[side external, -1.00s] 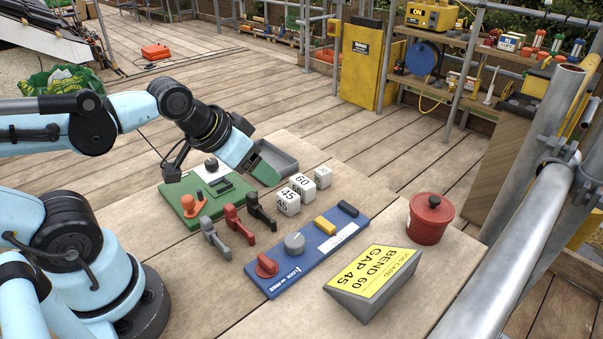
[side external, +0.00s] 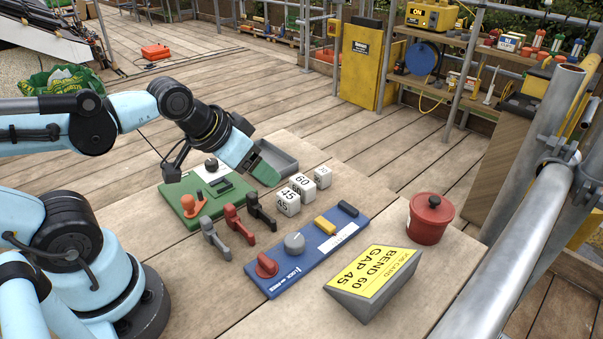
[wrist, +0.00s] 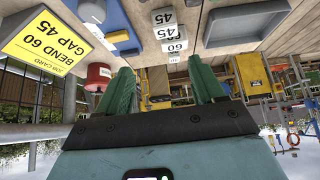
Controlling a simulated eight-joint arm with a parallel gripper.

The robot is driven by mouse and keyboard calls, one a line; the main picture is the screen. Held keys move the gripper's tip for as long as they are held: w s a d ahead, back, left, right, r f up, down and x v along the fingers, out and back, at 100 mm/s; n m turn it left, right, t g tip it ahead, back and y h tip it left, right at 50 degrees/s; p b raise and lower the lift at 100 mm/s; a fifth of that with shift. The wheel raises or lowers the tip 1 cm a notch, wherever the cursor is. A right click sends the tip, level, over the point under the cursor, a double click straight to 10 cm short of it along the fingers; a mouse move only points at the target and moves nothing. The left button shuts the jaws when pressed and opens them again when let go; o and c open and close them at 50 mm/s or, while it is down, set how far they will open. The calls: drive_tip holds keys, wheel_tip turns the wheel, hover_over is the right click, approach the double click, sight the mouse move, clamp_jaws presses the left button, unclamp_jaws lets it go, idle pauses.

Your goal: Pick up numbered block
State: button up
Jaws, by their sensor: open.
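A row of white numbered blocks stands on the wooden bench: one marked 45 (side external: 286,203) nearest, one marked 60 (side external: 302,186) behind it, and a third (side external: 322,177) at the far end, its number too small to read. In the wrist view the block marked 45 (wrist: 164,17) shows at the top centre, with others partly hidden behind it. My gripper (side external: 268,176) is left of the blocks, above the bench by the grey tray, apart from them. Its green fingers are spread and empty in the wrist view (wrist: 160,66).
The grey tray (side external: 284,160) lies behind the gripper. A green panel (side external: 232,202), several levers (side external: 235,222), a blue panel (side external: 300,262), a job card reading BEND 60 GAP 45 (side external: 372,275) and a red pot (side external: 431,215) stand around the blocks.

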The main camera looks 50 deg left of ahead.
drive_tip(key=shift+o, duration=0.9)
drive_tip(key=shift+w, duration=0.1)
drive_tip(key=g, duration=0.7)
hover_over(288, 194)
drive_tip(key=f, duration=0.1)
drive_tip(key=shift+n, duration=0.3)
drive_tip(key=f, duration=0.7)
drive_tip(key=shift+w+f, duration=0.1)
drive_tip(key=shift+w, duration=0.15)
drive_tip(key=shift+s+f, duration=0.15)
drive_tip(key=shift+f, duration=1.2)
drive_tip(key=shift+s+f, duration=0.15)
drive_tip(key=shift+f, duration=1.2)
drive_tip(key=shift+c, duration=0.4)
drive_tip(key=c, duration=1)
